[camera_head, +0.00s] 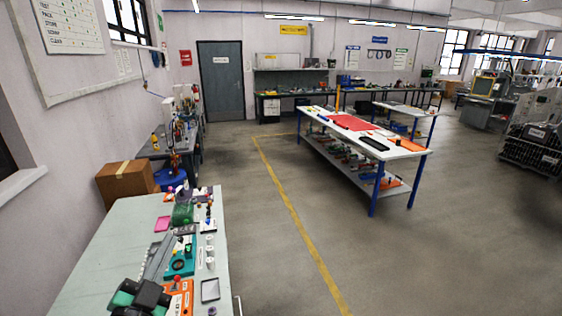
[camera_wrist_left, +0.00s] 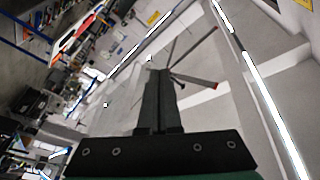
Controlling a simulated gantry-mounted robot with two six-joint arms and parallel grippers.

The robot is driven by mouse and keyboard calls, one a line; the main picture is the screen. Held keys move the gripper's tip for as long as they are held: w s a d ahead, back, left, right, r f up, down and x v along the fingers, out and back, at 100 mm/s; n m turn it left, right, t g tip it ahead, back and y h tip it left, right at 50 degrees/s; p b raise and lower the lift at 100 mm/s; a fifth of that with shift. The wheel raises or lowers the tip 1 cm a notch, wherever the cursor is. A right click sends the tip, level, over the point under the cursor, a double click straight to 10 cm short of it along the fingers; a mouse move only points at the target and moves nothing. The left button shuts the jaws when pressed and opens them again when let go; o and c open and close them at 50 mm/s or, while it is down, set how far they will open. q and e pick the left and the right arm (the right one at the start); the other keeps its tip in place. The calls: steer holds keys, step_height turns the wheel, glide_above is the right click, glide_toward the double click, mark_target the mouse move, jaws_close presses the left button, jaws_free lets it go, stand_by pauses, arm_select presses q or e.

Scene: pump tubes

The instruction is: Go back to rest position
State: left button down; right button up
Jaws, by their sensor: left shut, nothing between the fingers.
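My left gripper (camera_head: 167,243) reaches in at the bottom left of the head view, its black and green body low over the pale bench and its long grey fingers pointing away along the bench. In the left wrist view the two dark fingers of my left gripper (camera_wrist_left: 158,72) lie together, shut, with nothing between them. That view looks out at the room's ceiling and walls, tilted. My right gripper is in neither view.
A cardboard box (camera_head: 126,182) stands behind. The floor (camera_head: 265,255) to the right is clear.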

arm_select(q)
steer(key=s+d+r+t+h, duration=0.1)
steer(key=s+d+r+t, duration=0.15)
steer(key=r, duration=0.45)
steer(key=s+d+r+t+h, duration=0.1)
steer(key=s+d+r, duration=0.15)
steer(key=r, duration=0.55)
steer(key=s+d+r+n+t+h, duration=0.1)
steer(key=s+r+n+t, duration=0.15)
steer(key=s+r, duration=0.4)
steer(key=s+d+r+n+t, duration=0.2)
steer(key=s+r+n, duration=0.2)
steer(key=s+r, duration=0.25)
step_height(320, 180, up, 15)
steer(key=p, duration=1.4)
steer(key=shift+w+g, duration=0.3)
steer(key=shift+w, duration=0.1)
steer(key=shift+f, duration=0.1)
step_height(320, 180, down, 47)
steer(key=b, duration=4.6)
